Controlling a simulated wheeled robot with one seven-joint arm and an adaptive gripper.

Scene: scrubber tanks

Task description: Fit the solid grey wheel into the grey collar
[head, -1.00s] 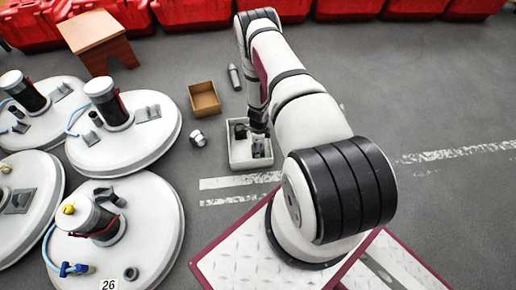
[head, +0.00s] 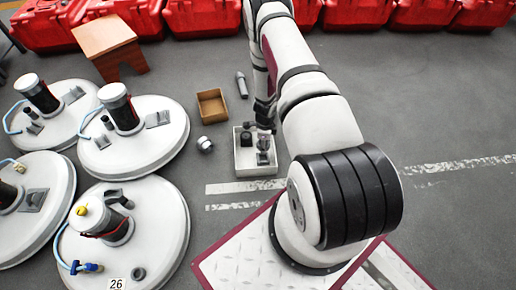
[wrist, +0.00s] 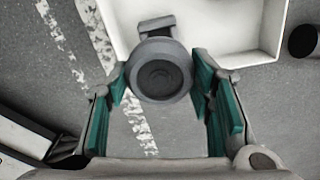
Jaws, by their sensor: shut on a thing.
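My gripper (wrist: 160,78) has its teal pads on either side of a round grey piece, the grey wheel (wrist: 158,78), with a darker recessed middle. It is shut on it. In the head view my gripper (head: 264,122) hangs at the white tray (head: 245,169), mostly hidden by its own wrist. A grey piece (head: 263,158) shows below it in the tray; I cannot tell whether it touches the held wheel. A grey block (wrist: 155,24) shows just behind the wheel in the wrist view. I cannot make out the grey collar for certain.
A brown open box (head: 212,105), a grey cylinder (head: 241,85) and a small grey-white part (head: 205,144) are on the floor. White round tank lids (head: 165,215) fill the left. Red containers (head: 205,15) line the back. The floor at right is clear.

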